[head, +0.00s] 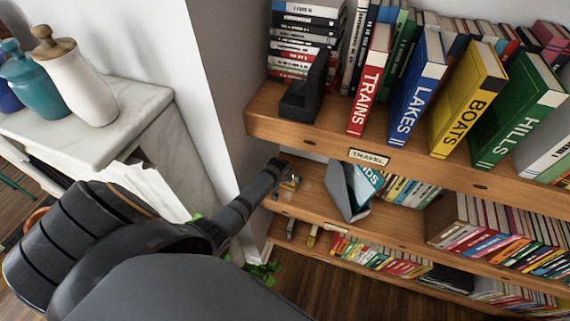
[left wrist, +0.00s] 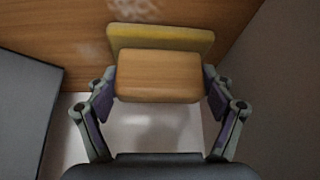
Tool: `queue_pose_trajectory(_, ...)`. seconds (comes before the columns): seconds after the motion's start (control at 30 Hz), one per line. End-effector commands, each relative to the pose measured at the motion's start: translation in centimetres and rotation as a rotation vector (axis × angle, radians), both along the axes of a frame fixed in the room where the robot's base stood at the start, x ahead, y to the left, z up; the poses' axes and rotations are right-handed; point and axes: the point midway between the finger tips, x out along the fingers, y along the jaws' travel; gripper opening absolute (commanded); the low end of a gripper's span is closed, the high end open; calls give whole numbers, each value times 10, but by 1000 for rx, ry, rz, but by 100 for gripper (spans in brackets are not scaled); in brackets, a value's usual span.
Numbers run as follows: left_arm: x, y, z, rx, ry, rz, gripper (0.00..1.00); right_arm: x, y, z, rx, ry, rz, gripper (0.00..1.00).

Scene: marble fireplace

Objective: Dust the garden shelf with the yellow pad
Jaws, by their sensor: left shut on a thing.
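The yellow pad (left wrist: 160,38) has a wooden block handle (left wrist: 158,76). My left gripper (left wrist: 158,85) is shut on the block, one finger at each side. The pad's yellow face lies against or just above a wooden board; contact is not clear. A whitish dusty patch (left wrist: 138,10) shows on the wood just beyond the pad. In the head view, my left arm reaches in at the left end of the second shelf (head: 312,190), with a small bit of the pad (head: 291,182) visible. No garden label is readable. My right gripper is not in view.
A blue-grey book (head: 348,190) leans on the second shelf, right of my gripper. The shelf above, labelled TRAVEL (head: 368,157), holds large books and a black bookend (head: 304,98). A marble mantel (head: 135,110) with jars stands left. A grey panel (left wrist: 285,100) is close at the right.

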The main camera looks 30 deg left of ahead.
Motion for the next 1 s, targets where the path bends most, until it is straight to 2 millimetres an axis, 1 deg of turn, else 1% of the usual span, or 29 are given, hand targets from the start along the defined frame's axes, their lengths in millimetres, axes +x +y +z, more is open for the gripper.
queue_pose_trajectory(0.03, 0, -7, 0, -4, 4, -1, 50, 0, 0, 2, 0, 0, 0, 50)
queue_pose_trajectory(0.1, 2, -15, 1, -5, 3, 0, 50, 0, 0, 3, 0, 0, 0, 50)
queue_pose_trajectory(0.23, 5, -27, 1, -5, 3, -1, 50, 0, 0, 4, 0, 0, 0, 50)
queue_pose_trajectory(0.33, 7, -32, 1, -3, 1, 0, 50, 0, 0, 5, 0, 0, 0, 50)
queue_pose_trajectory(0.53, 8, -35, 2, -3, 0, 1, 50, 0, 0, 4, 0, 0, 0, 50)
queue_pose_trajectory(0.8, 14, -61, -1, -5, 0, 0, 50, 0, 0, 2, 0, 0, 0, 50)
queue_pose_trajectory(1.0, 16, -70, -2, -3, 1, 0, 50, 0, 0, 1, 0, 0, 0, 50)
